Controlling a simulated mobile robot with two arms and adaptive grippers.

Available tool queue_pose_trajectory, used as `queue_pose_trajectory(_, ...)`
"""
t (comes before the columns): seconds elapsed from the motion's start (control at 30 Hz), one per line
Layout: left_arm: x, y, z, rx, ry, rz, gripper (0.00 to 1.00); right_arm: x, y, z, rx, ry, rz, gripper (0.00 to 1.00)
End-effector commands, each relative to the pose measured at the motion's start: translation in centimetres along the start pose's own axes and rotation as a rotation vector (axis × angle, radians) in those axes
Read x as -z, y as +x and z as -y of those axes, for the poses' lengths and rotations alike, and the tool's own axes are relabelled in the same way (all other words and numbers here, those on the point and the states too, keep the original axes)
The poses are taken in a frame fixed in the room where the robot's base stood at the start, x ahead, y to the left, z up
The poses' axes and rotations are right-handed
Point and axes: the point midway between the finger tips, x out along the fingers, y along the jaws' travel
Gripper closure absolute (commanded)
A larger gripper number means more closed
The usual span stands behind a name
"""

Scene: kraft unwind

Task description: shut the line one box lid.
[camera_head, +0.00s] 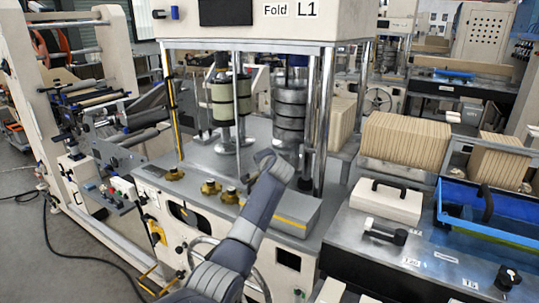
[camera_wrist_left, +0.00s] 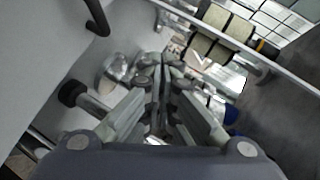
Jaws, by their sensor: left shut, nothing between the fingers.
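The machine labelled Fold L1 (camera_head: 305,10) stands in the middle of the head view. A low grey box with a yellow stripe (camera_head: 297,214) sits on its front deck, partly behind my left arm. I cannot tell whether this is the line one box, or how its lid stands. My left gripper (camera_head: 247,186) hangs over the deck, left of the grey box, with its fingers small and hard to make out. In the left wrist view its fingers (camera_wrist_left: 160,68) are together and empty. A pale panel with a black handle (camera_wrist_left: 98,18) fills that view's left side.
Brass knobs (camera_head: 210,187) line the deck left of my gripper. Metal posts (camera_head: 322,120) and rollers (camera_head: 290,108) stand close behind. To the right are a cream case with a black handle (camera_head: 386,202), stacked kraft blocks (camera_head: 405,142) and a blue tray (camera_head: 490,235).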

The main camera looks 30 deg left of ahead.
Motion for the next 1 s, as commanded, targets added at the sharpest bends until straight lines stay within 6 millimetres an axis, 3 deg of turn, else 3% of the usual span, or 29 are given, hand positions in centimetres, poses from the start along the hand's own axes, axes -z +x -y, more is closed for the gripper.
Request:
queue_pose_trajectory(0.37, -3.3, 3.4, -3.3, -0.096, -0.091, 0.001, 1.0, 4.3, 1.4, -1.3, -0.015, -0.002, -0.068, 0.23)
queue_pose_trajectory(0.8, -4.0, 4.2, -4.3, -0.094, -0.09, 0.0, 1.0, 1.7, 1.8, -0.8, -0.009, -0.001, -0.026, 0.23)
queue_pose_trajectory(1.0, -4.0, 4.2, -4.3, -0.094, -0.09, 0.0, 1.0, 1.9, 1.8, -0.4, -0.005, 0.001, -0.029, 0.23)
